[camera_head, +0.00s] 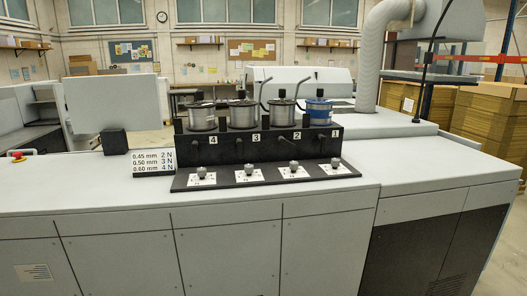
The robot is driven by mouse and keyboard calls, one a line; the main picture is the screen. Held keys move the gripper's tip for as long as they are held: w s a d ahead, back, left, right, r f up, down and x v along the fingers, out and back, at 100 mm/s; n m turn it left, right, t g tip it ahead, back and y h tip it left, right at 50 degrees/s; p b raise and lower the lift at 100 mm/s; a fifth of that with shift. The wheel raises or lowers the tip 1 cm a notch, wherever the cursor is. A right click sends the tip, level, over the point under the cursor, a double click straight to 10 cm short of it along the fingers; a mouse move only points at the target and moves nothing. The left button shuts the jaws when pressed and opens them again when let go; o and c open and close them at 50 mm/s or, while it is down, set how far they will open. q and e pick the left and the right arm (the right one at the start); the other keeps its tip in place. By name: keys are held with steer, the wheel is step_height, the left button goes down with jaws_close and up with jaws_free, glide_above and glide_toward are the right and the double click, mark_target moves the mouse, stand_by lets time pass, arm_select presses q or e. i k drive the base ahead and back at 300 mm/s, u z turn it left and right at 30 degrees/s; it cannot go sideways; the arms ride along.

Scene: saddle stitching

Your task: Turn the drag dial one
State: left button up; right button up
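A black stitching unit (262,148) stands on the light grey machine top, with plates numbered 4, 3, 2, 1 from left to right. The drag dial one (335,163) is the rightmost small grey knob on the sloped front ledge, below plate 1 (335,134). It sits on a white scale card; its setting is too small to read. Drag dial two (293,166), drag dial three (249,169) and drag dial four (202,172) sit to its left. A blue wire spool (319,111) is above plate 1; the other spools are silver. Neither gripper is in view.
A white sign (153,162) left of the unit reads 0.45 mm 2 N, 0.50 mm 3 N, 0.60 mm 4 N. A black block (115,142) stands behind it. The machine top (290,200) before the dials is clear. Stacked brown boxes (487,115) stand at right.

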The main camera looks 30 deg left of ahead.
mark_target(335, 162)
steer(key=z, duration=1.25)
steer(key=i, duration=2.2)
steer(key=u, duration=1.9)
